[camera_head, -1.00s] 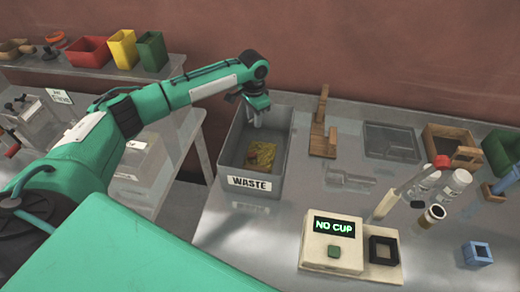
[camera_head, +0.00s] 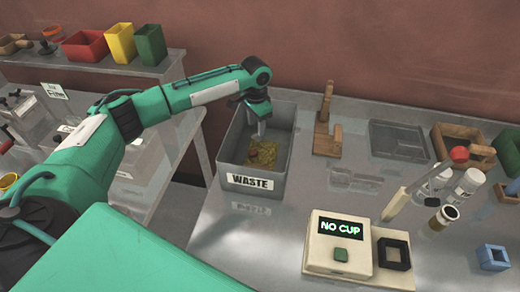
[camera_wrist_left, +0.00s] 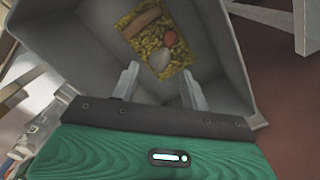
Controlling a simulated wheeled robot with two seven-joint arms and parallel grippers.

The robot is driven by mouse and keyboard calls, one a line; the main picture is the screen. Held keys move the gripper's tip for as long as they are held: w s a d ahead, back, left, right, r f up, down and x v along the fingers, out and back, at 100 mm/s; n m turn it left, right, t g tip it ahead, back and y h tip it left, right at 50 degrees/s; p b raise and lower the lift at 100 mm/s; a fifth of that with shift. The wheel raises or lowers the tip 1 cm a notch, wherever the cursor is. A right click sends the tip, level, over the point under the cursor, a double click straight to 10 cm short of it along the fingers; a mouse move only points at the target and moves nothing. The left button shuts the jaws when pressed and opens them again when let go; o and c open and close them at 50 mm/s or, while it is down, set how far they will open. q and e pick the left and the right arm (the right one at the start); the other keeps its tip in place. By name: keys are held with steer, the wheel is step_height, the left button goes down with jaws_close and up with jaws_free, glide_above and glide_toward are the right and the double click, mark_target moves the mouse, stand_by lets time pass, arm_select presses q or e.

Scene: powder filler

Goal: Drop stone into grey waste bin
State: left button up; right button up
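The grey waste bin (camera_head: 257,182), labelled WASTE, stands on the table at the centre left. My left gripper (camera_head: 261,128) hangs over it, pointing down. In the left wrist view the gripper (camera_wrist_left: 160,72) is open, its two fingers apart with nothing held between them. A pale rounded lump that looks like the stone (camera_wrist_left: 159,62) lies in the bin on crumpled yellow material (camera_wrist_left: 181,57). A reddish round piece (camera_wrist_left: 170,39) and a brown elongated piece (camera_wrist_left: 142,22) lie beside it. My right gripper is not in view.
A wooden stand (camera_head: 325,140) is right of the bin. A device reading NO CUP (camera_head: 338,228) stands in front. Bottles (camera_head: 467,187), a red-knobbed tool (camera_head: 410,190) and a blue square block (camera_head: 492,257) are at the right. Coloured bins (camera_head: 120,43) line the back-left shelf.

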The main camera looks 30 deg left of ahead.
arm_select(q)
steer(key=shift+o, duration=0.6)
steer(key=shift+r, duration=0.2)
step_height(320, 180, up, 13)
steer(key=b, duration=0.4)
steer(key=shift+r+b, duration=0.2)
steer(key=shift+b, duration=0.1)
steer(key=shift+f, duration=0.1)
